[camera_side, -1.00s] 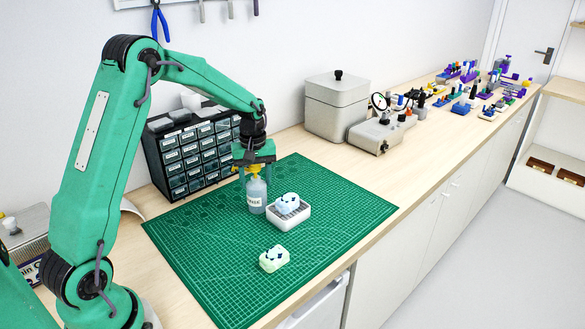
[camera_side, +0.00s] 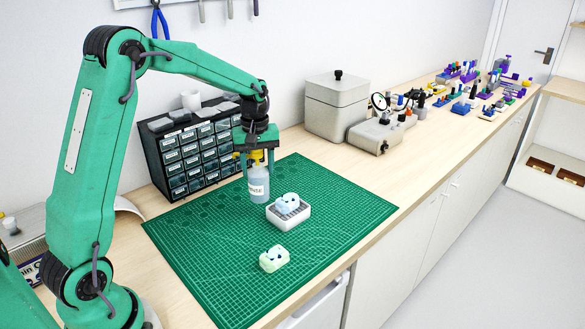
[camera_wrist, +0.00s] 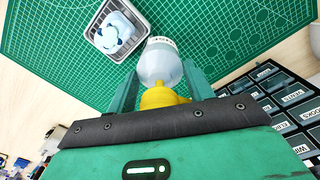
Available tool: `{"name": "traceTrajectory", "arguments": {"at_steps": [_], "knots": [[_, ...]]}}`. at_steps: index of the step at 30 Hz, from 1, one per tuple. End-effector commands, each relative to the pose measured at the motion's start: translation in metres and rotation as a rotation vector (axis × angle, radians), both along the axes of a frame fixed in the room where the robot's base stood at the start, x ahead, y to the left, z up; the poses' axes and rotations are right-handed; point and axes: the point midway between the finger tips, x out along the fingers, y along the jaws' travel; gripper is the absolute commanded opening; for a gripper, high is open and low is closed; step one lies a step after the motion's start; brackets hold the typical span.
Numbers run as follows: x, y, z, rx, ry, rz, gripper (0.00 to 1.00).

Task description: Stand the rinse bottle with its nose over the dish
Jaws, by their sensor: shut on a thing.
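The rinse bottle (camera_side: 258,188) has a clear grey-blue body, a white label and a yellow top. My gripper (camera_side: 257,158) is shut on it near the top and holds it upright, seemingly just above the mat. It also shows in the wrist view (camera_wrist: 160,64), between my two fingers (camera_wrist: 160,88), with the yellow top nearest the camera. The dish (camera_side: 290,222) is a small white tray just right of and in front of the bottle, with a pale blue earpiece (camera_side: 287,201) in it. The dish (camera_wrist: 94,32) is left of the bottle in the wrist view. The nose's direction is unclear.
A pale green block-like piece (camera_side: 273,260) lies on the green cutting mat (camera_side: 220,270) in front of the dish. A dark drawer cabinet (camera_side: 190,152) stands close behind and left of the bottle. The mat's right side is clear.

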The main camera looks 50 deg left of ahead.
Motion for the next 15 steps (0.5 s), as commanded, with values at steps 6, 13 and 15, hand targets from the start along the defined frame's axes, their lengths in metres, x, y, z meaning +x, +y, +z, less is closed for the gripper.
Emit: {"name": "traceTrajectory", "arguments": {"at_steps": [6,13,15], "knots": [[-0.008,-0.040,0.025,0.001,-0.005,-0.005,0.00],[-0.016,-0.073,0.046,0.000,-0.004,-0.002,0.00],[-0.018,-0.081,0.050,0.000,-0.004,-0.003,0.00]]}}
